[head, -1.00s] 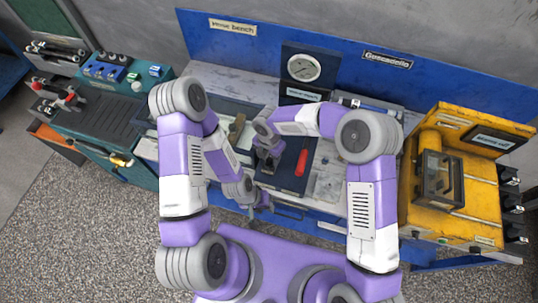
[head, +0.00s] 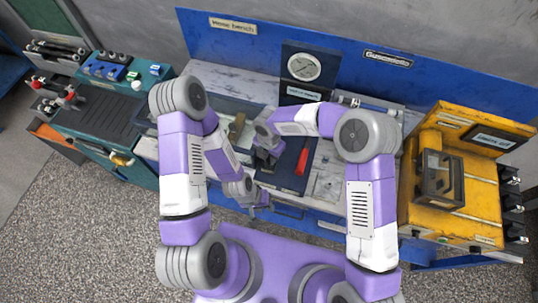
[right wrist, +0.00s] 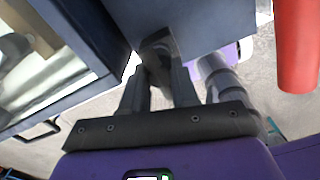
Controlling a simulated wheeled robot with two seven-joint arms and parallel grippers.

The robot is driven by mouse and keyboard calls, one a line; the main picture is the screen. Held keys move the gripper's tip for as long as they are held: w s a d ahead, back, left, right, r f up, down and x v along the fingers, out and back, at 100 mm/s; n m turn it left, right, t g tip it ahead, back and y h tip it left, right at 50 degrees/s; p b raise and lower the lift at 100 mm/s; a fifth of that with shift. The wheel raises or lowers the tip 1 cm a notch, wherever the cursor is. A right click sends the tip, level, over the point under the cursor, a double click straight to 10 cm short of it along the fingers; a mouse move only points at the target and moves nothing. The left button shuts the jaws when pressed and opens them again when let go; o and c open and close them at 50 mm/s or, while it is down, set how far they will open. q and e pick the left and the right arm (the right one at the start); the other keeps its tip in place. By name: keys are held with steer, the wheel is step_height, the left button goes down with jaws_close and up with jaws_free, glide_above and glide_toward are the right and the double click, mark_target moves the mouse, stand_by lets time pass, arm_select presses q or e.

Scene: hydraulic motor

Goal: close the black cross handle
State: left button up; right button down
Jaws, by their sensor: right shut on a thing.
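The black cross handle (right wrist: 156,42) shows in the right wrist view as a dark piece at the fingertips, below a dark blue block; most of it is hidden. My right gripper (right wrist: 158,72) is shut on it. In the head view my right gripper (head: 264,161) is over the left part of the dark panel on the bench, and the handle cannot be made out under it. My left gripper (head: 262,204) is lower, near the front edge of the bench, apart from the handle. It is too small to tell whether it is open.
A red handle (head: 301,162) lies to the right of my right gripper; it also shows in the right wrist view (right wrist: 297,45). A gauge (head: 303,67) stands behind. A yellow machine (head: 455,205) is on the right, a teal machine (head: 95,125) on the left.

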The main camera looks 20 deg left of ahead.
steer(key=m+b, duration=0.3)
steer(key=m, duration=0.1)
steer(key=m+b, duration=0.2)
steer(key=m, duration=0.2)
steer(key=shift+m, duration=0.3)
steer(key=m+b, duration=0.2)
steer(key=m, duration=0.2)
steer(key=shift+a+m, duration=0.1)
steer(key=shift+m, duration=0.2)
steer(key=shift+m+b, duration=0.85)
steer(key=shift+m, duration=1.35)
steer(key=shift+r, duration=0.1)
steer(key=c, duration=0.9)
jaws_free()
steer(key=shift+o, duration=0.2)
step_height(320, 180, up, 8)
steer(key=shift+f+p, duration=0.25)
steer(key=shift+p, duration=0.05)
